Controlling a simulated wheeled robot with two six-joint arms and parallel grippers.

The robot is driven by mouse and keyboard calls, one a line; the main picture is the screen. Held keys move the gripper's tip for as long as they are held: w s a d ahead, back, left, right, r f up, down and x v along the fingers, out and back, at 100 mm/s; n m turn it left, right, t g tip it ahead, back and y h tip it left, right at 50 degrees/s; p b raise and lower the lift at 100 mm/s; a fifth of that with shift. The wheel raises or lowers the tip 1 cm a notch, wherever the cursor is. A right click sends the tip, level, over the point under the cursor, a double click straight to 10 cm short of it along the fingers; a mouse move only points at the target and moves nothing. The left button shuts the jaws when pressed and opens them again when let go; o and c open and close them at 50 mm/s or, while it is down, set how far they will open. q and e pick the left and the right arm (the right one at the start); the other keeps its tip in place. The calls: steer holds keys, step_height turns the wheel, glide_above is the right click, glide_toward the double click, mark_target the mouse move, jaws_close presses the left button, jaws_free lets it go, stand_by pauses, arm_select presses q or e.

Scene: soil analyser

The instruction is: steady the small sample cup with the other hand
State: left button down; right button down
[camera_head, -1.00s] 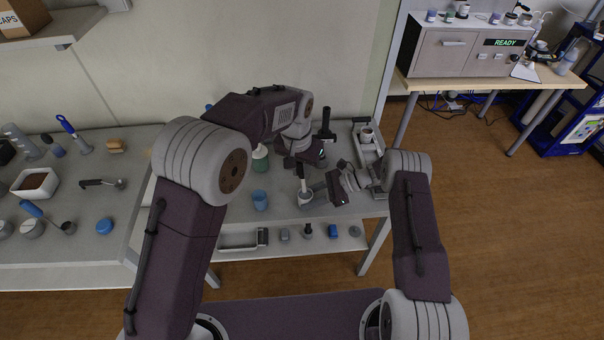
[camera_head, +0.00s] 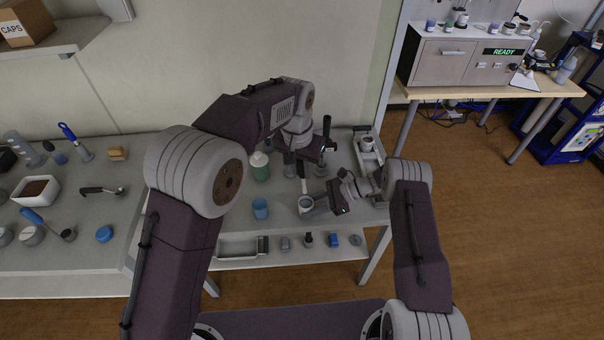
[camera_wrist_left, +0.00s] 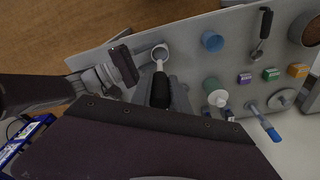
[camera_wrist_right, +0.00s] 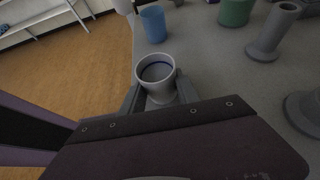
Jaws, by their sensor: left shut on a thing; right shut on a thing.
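The small sample cup (camera_head: 306,206) is grey-white and stands upright near the front edge of the table. In the right wrist view the cup (camera_wrist_right: 156,88) sits between the fingers of my right gripper (camera_wrist_right: 158,94), which is shut on it from the side. My left gripper (camera_head: 302,166) is above and behind the cup, shut on a tool with a black handle (camera_wrist_left: 160,90). The tool's pale end (camera_head: 304,186) points down at the cup. The right wrist view shows no tool inside the cup's mouth, and I cannot tell whether they touch.
A blue cup (camera_head: 260,208) stands left of the sample cup, with a green-and-white bottle (camera_head: 260,168) behind it. A grey tray (camera_head: 369,157) holding a small cup lies at the back right. Several small items sit on the lower shelf (camera_head: 270,252).

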steer(key=c, duration=0.8)
jaws_free()
arm_select(q)
steer(key=s+a+r, duration=0.4)
steer(key=s+a, duration=0.1)
steer(key=shift+s+a, duration=0.3)
arm_select(e)
steer(key=v, duration=1.2)
